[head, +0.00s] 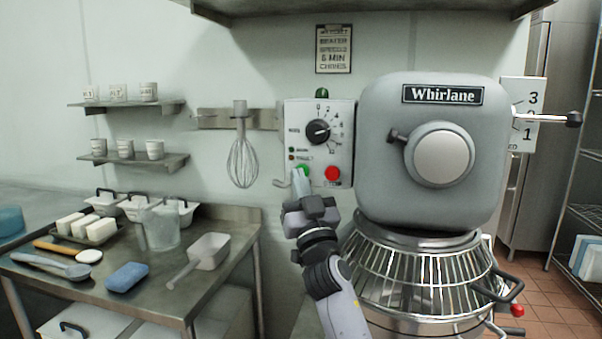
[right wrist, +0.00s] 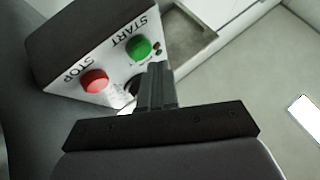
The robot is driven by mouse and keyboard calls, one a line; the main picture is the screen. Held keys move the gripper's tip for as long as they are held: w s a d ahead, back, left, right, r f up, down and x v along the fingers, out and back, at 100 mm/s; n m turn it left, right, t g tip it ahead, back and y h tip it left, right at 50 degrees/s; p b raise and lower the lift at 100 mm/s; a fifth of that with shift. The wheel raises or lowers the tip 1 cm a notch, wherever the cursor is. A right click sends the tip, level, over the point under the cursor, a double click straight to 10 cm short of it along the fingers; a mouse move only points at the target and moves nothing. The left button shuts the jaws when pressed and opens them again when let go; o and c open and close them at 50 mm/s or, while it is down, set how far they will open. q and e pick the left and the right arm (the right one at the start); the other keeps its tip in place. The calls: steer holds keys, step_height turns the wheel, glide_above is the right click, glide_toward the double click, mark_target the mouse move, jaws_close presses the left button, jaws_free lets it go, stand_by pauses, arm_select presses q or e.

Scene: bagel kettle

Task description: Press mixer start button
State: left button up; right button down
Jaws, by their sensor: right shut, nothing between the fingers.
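The mixer (head: 430,150) is a large grey machine marked "Whirlane". Its white control panel (head: 334,119) has a black dial (head: 318,131), a green start button (head: 303,170) and a red stop button (head: 332,174). In the right wrist view the green button (right wrist: 138,47), labelled START, and the red button (right wrist: 94,80), labelled STOP, both show. My right gripper (head: 299,176) is shut and empty, with its tips at the green button in the head view. In the right wrist view the fingers (right wrist: 156,75) appear near the green button; contact cannot be told. My left gripper is not in view.
A wire bowl guard (head: 425,275) sits below the mixer head. A steel table (head: 215,223) at left holds a scoop (head: 200,255), a blue sponge (head: 127,277) and a clear jug (head: 161,228). A whisk (head: 243,160) hangs on the wall left of the panel.

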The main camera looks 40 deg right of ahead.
steer(key=shift+d, duration=0.1)
steer(key=shift+w+d, duration=0.25)
